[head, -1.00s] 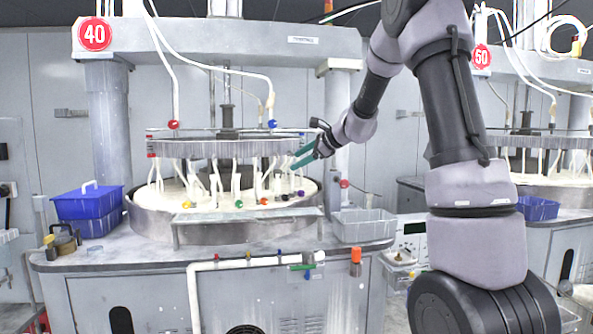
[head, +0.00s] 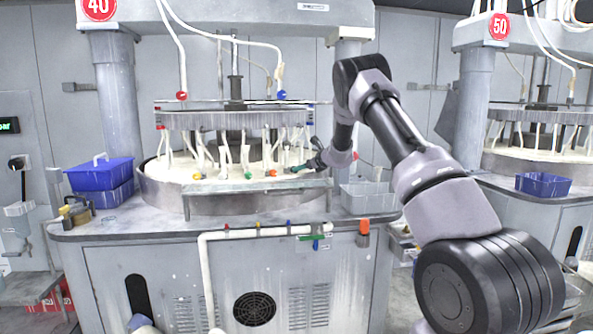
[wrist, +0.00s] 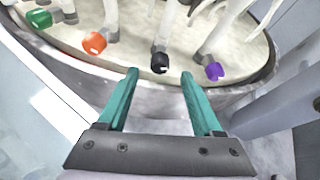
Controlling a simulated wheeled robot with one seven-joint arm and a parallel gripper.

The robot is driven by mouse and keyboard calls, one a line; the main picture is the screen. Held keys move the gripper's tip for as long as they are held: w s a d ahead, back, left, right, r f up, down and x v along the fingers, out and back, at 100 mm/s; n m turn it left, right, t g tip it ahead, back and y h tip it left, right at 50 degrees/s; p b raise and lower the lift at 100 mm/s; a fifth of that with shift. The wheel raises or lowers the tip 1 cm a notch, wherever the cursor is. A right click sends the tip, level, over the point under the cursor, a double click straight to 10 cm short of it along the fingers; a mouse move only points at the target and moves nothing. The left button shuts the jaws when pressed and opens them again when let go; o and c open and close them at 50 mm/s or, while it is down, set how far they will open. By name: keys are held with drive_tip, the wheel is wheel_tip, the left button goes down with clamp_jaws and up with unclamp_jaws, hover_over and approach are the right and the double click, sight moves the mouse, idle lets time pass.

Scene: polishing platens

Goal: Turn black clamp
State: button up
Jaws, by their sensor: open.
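The black clamp (wrist: 160,62) hangs at the lower end of a white hose over the pale platen (wrist: 125,60). In the wrist view it lies in line with the gap between the green fingertips of my gripper (wrist: 159,73), at about their tips. My gripper is open, with nothing between the fingers' lower lengths. I cannot tell how far the clamp is from the tips. In the head view my gripper (head: 296,168) is at the right side of the round machine, and the black clamp cannot be made out clearly there.
A purple clamp (wrist: 214,71) is close right of the black one. An orange clamp (wrist: 95,43) and a green clamp (wrist: 39,19) are to the left. The metal basin rim (wrist: 80,68) runs below the clamps. A grey tray (head: 367,198) stands right of the basin.

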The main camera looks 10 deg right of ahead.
drive_tip(key=x, duration=0.5)
drive_tip(key=shift+w+a+f, duration=0.1)
drive_tip(key=shift+w, duration=0.1)
